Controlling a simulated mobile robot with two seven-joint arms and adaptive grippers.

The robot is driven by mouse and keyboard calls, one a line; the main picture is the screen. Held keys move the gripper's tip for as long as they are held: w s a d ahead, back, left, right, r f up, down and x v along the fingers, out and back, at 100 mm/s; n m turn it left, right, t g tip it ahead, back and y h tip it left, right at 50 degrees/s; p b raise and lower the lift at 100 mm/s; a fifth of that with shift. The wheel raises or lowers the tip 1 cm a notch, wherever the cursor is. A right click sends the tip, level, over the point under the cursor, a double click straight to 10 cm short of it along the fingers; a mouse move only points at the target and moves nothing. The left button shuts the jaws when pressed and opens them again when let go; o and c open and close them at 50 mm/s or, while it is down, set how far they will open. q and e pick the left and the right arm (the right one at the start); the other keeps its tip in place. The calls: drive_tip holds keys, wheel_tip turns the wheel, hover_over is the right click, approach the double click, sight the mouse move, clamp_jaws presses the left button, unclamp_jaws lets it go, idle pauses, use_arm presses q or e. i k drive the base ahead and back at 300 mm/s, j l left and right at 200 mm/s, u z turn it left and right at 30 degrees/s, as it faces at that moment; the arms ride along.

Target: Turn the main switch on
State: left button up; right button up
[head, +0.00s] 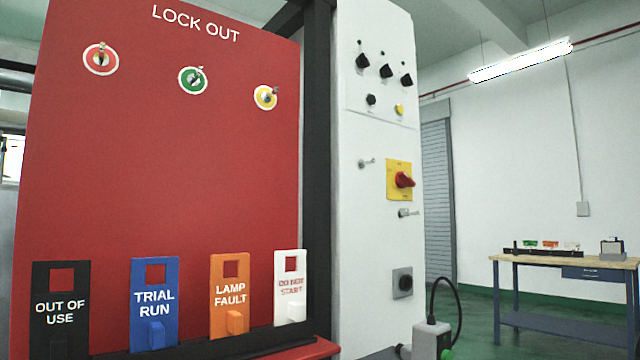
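The main switch looks to be the red rotary handle (404,180) on a yellow plate (392,165), on the front of the white cabinet (345,200). The handle lies roughly sideways, tilted a little; I cannot read any on or off marks. Small metal fittings (408,213) sit just below the plate and another (366,163) to its left. Neither of my grippers shows in the head view.
A red LOCK OUT board (160,170) stands left of the cabinet, with several hanging tags such as TRIAL RUN (154,275). Black knobs (386,71) sit high on the cabinet. A grey plug unit with a cable (432,338) is below. A workbench (560,262) stands at right.

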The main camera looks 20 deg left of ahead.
sight(402, 179)
drive_tip(key=u, duration=1)
drive_tip(key=l+u, duration=0.75)
drive_tip(key=k+l+u, duration=0.1)
drive_tip(key=u, duration=0.25)
drive_tip(key=k+l+u, duration=0.2)
drive_tip(key=l, duration=0.2)
drive_tip(key=k+l+u, duration=0.2)
drive_tip(key=l, duration=0.15)
drive_tip(key=k+l+u, duration=0.1)
drive_tip(key=l+u, duration=0.15)
drive_tip(key=l, duration=0.15)
drive_tip(key=k+l+u, duration=0.1)
drive_tip(key=k+l, duration=0.25)
drive_tip(key=k+l+u, duration=0.1)
drive_tip(key=k+l, duration=0.25)
drive_tip(key=l, duration=0.2)
